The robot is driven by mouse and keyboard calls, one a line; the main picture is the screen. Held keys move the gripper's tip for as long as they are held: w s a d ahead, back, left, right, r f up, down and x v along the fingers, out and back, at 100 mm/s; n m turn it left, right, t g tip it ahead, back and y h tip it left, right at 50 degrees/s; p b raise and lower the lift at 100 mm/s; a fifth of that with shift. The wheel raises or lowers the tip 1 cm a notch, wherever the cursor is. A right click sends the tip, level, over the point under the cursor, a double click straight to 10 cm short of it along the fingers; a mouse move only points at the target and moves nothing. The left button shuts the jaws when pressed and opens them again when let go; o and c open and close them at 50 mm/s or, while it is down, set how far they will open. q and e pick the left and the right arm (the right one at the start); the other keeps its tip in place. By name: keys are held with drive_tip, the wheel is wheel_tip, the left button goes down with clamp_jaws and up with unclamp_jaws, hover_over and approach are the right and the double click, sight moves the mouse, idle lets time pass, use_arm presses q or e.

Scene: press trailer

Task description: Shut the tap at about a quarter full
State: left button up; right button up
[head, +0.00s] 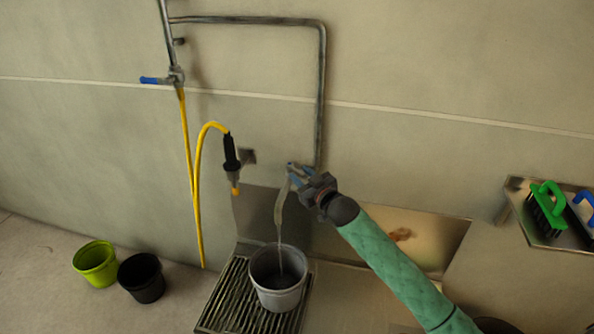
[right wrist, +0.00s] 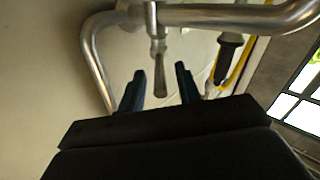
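The tap (right wrist: 158,42) shows at the end of a metal pipe in the right wrist view. Its narrow hanging part (right wrist: 159,78) lies between my finger tips. In the head view a thin stream of water (head: 280,235) falls into a grey bucket (head: 278,298) on a slatted metal grate (head: 228,305). I cannot make out the water level in the bucket. My right gripper (head: 299,174) is at the tap, above the bucket, and partly hides it. In the right wrist view the fingers (right wrist: 160,86) are apart, with gaps on both sides. My left gripper is not in view.
A yellow hose (head: 187,150) with a black nozzle (head: 231,152) hangs left of the tap, below a blue-handled valve (head: 152,80). A lime pot (head: 95,264) and a black pot (head: 141,278) stand at left. Green (head: 547,205) and blue brushes lie on a right-hand shelf.

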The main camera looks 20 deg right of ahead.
drive_tip(key=shift+x, duration=1.5)
clamp_jaws()
